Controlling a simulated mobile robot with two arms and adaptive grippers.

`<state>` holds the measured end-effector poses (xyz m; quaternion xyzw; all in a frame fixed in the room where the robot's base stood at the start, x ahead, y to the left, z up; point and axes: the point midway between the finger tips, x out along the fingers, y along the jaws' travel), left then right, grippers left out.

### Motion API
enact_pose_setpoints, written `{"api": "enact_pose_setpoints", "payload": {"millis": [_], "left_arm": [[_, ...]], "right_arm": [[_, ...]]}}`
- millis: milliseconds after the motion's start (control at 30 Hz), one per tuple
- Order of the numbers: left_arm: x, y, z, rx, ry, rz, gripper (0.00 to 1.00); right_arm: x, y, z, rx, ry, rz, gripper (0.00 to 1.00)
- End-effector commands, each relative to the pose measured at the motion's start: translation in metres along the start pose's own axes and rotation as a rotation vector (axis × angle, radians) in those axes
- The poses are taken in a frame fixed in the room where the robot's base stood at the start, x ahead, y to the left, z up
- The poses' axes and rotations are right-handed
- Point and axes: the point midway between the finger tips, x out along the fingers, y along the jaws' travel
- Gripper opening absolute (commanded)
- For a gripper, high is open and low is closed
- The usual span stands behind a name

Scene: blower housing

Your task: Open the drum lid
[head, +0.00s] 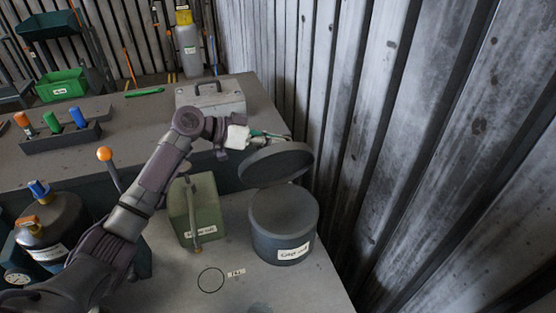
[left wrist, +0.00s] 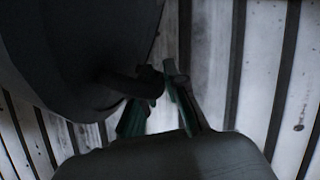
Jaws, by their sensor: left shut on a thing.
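The grey drum (head: 284,238) stands on the lower bench at the right, with a white label on its front. Its round dark lid (head: 276,165) is raised above the drum and tilted, so the drum's top shows below it. My left gripper (head: 268,137) is at the lid's upper far side, shut on the lid's handle. In the left wrist view the lid (left wrist: 75,45) fills the upper left, and its dark handle (left wrist: 138,86) reaches to the green fingers of my left gripper (left wrist: 160,98). Whether the lid still touches the drum's rear rim cannot be told. My right gripper is not seen.
A green canister (head: 193,210) stands left of the drum. A corrugated metal wall (head: 400,150) rises close on the right. A grey toolbox (head: 212,97) and a rack of coloured handles (head: 60,135) are on the upper bench.

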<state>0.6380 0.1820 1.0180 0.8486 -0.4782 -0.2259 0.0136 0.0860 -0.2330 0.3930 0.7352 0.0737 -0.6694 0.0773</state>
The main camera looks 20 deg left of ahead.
Motion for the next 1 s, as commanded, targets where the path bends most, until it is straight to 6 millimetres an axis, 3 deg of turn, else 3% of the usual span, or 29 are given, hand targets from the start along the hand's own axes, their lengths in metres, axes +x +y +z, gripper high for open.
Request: {"api": "enact_pose_setpoints", "payload": {"millis": [200,500,1000], "left_arm": [[0.000,-0.031,-0.004,-0.175,0.006,0.074,0.00],[0.000,-0.059,-0.005,-0.313,0.003,0.132,0.00],[-0.001,-0.071,-0.005,-0.308,-0.002,0.130,0.00]], "right_arm": [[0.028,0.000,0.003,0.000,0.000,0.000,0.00],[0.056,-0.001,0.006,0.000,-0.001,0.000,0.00],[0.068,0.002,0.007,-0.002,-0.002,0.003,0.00]]}}
